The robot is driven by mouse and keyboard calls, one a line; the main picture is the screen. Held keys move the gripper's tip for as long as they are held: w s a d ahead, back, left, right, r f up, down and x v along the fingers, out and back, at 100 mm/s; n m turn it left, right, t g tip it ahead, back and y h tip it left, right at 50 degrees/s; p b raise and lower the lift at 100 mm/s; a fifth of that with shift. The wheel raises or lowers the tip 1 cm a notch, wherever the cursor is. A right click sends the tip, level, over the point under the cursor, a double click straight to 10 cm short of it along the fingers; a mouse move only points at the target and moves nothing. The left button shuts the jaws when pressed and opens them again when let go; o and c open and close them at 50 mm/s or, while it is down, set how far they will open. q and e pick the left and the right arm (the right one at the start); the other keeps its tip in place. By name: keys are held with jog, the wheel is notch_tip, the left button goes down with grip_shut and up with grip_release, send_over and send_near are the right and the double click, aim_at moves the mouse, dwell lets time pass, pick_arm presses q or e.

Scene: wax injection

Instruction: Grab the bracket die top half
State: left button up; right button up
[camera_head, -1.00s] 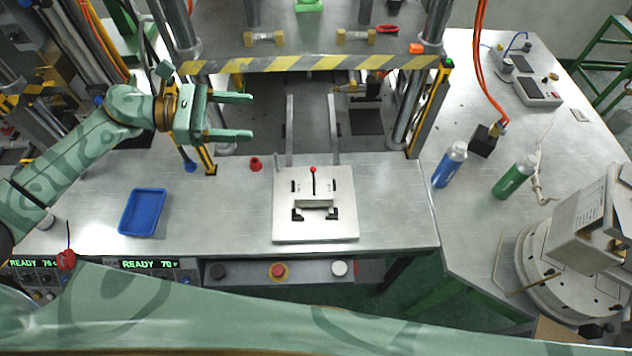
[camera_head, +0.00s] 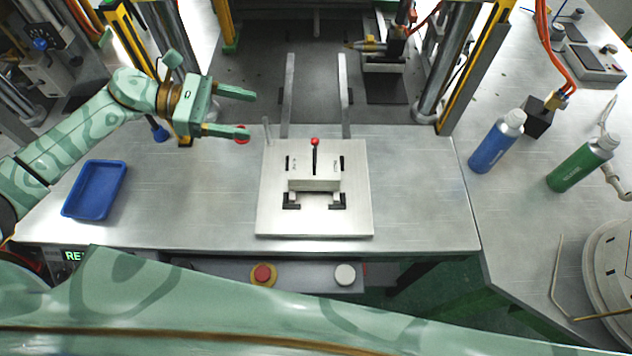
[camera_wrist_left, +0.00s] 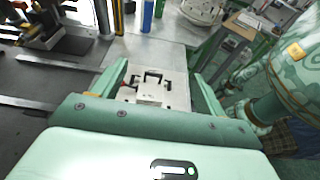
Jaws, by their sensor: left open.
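A pale metal block with dark clamps, seemingly the bracket die (camera_head: 314,184), sits on a square light plate (camera_head: 275,215) at the middle of the bench. A thin dark rod with a red ball stands behind it. I cannot tell where the top half parts from the lower one. My left gripper (camera_head: 248,114) is open and empty, left of and behind the plate in the head view, apart from the die. In the left wrist view the die (camera_wrist_left: 152,92) shows between the open fingers, some way off. My right gripper is not in view.
A blue tray (camera_head: 95,190) lies at the left. A small red piece (camera_head: 242,140) is partly hidden by a left fingertip. Two rails (camera_head: 288,95) run back between press columns. Blue (camera_head: 495,143) and green (camera_head: 583,164) bottles stand right. The bench's front right is clear.

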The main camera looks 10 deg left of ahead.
pick_arm(q)
jog(key=b, duration=0.7)
send_near(322, 166)
jog(key=d, duration=0.1)
jog(key=d+p, duration=0.1)
jog(key=d, duration=0.1)
jog(key=w+d, duration=0.1)
jog(key=shift+w+d+r+p, duration=0.1)
jog(key=shift+d+r+p, duration=0.05)
jog(key=shift+r+p, duration=0.2)
jog(key=x, duration=0.3)
jog(key=p+x, duration=0.1)
jog(key=shift+d+r, duration=0.25)
jog(key=shift+d, duration=0.2)
jog(key=shift+d+f, duration=0.15)
jog(key=shift+d, duration=0.05)
jog(key=c, duration=1.3)
jog(key=shift+c, duration=1.3)
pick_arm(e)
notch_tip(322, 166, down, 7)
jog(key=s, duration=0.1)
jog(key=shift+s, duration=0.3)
pick_arm(q)
jog(key=shift+r, duration=0.2)
